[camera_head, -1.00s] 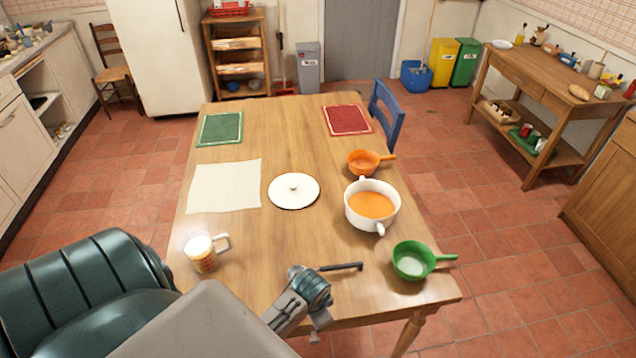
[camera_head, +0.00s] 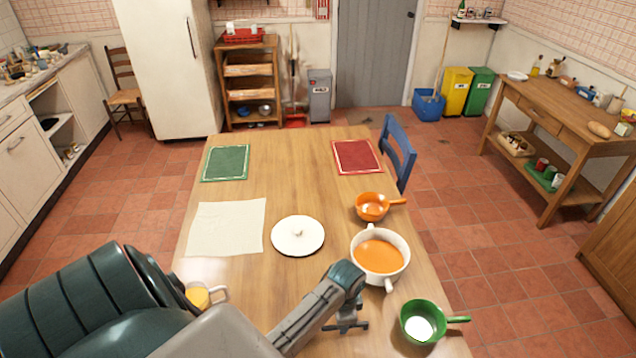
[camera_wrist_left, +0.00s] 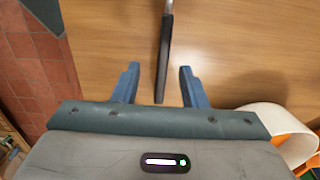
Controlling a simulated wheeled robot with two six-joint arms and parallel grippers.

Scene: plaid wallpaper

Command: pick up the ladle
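The ladle shows in the left wrist view by its dark handle (camera_wrist_left: 164,58), with a bit of grey metal at the top edge; its bowl is out of that view. My left gripper (camera_wrist_left: 158,82) is open, with one blue finger on each side of the handle's end. I see no finger touching the handle. In the head view my left gripper (camera_head: 345,325) is over the table's near part, left of the green pan (camera_head: 420,322), and my arm hides most or all of the ladle. My right gripper is not in view.
The white pot (camera_head: 392,256) with orange contents stands near the gripper on the wooden table (camera_head: 300,170). The orange pan (camera_head: 372,207), white lid (camera_head: 297,236), cloth (camera_head: 226,228) and partly hidden mug (camera_head: 198,297) are also there. The table's far middle is clear.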

